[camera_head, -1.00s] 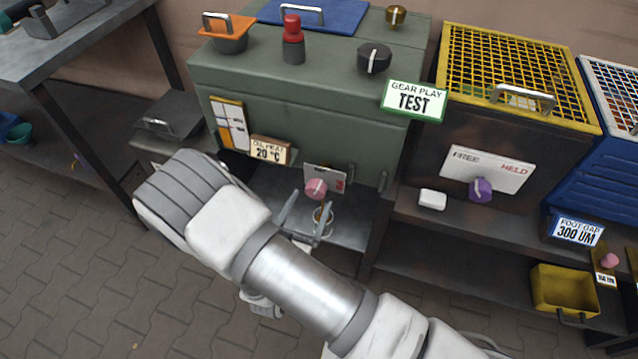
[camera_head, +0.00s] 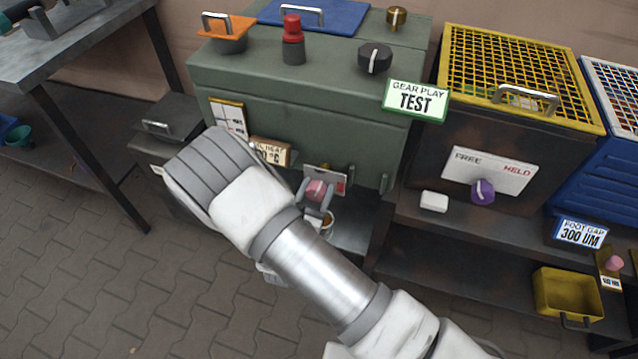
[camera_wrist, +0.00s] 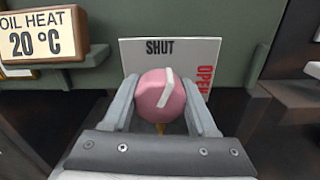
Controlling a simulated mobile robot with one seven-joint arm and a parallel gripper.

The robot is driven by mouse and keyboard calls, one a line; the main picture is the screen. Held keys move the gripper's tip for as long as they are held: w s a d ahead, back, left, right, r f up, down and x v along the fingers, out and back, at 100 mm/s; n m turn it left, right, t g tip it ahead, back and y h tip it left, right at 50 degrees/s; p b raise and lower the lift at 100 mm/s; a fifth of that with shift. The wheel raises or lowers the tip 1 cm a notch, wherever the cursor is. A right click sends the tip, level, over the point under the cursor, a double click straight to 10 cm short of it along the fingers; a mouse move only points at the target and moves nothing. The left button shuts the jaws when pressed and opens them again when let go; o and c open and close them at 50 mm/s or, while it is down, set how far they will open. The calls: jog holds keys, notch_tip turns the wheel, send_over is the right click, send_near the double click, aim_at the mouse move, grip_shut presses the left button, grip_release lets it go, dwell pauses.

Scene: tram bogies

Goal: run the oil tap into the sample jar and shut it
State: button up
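The oil tap's pink knob (camera_wrist: 160,97) sits between the two fingers of my gripper (camera_wrist: 162,105) in the wrist view. The fingers are apart on either side of it; I cannot tell whether they touch it. The knob's pale pointer leans between upright and the right. The plate behind it (camera_wrist: 195,52) reads SHUT at the top and OPEN at the right. In the head view the knob (camera_head: 316,190) is on the green cabinet's front. The sample jar (camera_head: 327,222) is below it, partly hidden by my arm, with amber-brown colour inside. Yellow-brown shows just under the knob in the wrist view.
An OIL HEAT sign (camera_wrist: 43,35) reading 20 °C stands left of the tap. The green cabinet (camera_head: 300,110) carries a red-topped button (camera_head: 292,38) and a black knob (camera_head: 374,58). A purple knob (camera_head: 482,191) and white block (camera_head: 434,201) are to the right.

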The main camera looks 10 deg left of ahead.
jog(key=c, duration=0.7)
jog(key=shift+r+n+p, duration=0.1)
jog(key=shift+n+p, duration=0.65)
jog(key=shift+n, duration=0.35)
jog(key=shift+n+p, duration=0.4)
jog(key=shift+n, duration=0.8)
jog(key=o, duration=1.3)
jog(key=shift+o, duration=0.2)
jog(key=s+a+p, duration=0.1)
jog(key=s+p, duration=0.1)
jog(key=s, duration=1.5)
jog(key=shift+s+a, duration=0.2)
jog(key=shift+s, duration=0.05)
